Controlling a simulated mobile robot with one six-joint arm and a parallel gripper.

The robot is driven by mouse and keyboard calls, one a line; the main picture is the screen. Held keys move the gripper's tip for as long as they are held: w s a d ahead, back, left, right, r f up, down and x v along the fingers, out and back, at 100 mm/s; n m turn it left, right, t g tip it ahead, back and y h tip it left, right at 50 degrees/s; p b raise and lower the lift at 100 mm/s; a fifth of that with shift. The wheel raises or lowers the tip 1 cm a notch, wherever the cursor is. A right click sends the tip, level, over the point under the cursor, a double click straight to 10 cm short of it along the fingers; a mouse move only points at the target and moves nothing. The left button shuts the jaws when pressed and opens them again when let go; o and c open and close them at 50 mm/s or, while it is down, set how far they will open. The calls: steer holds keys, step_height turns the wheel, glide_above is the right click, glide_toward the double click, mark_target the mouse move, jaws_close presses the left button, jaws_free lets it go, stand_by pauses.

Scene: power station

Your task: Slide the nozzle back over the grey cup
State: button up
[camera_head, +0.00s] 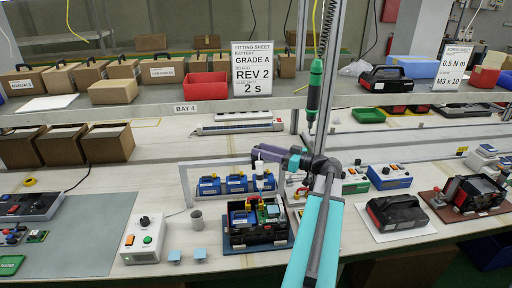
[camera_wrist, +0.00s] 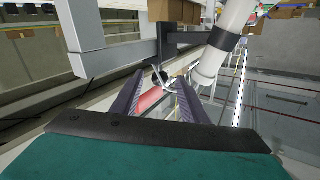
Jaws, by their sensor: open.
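The grey cup (camera_head: 197,220) stands upright on the bench, left of the open black battery case (camera_head: 258,232). The white nozzle (camera_head: 259,167) hangs from a grey overhead frame (camera_head: 215,163) above the case, to the right of the cup and apart from it. In the wrist view a white tube with a black band (camera_wrist: 215,58), apparently the nozzle unit, is just right of my fingertips. My gripper (camera_head: 262,153) is open beside the nozzle; the wrist view shows its two dark fingers apart (camera_wrist: 160,80). A small black knob and a reddish cylinder (camera_wrist: 150,98) show between them; whether they touch is unclear.
Blue batteries (camera_head: 236,184) stand behind the case. A white control box (camera_head: 143,240) is left of the cup, with small blue blocks (camera_head: 200,253) in front. A green screwdriver (camera_head: 315,88) hangs above my wrist. A black battery pack (camera_head: 397,212) lies at right.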

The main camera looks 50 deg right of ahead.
mark_target(257, 147)
steer(key=shift+p+x, duration=0.3)
steer(key=shift+x, duration=1.2)
jaws_close()
steer(key=shift+a, duration=0.1)
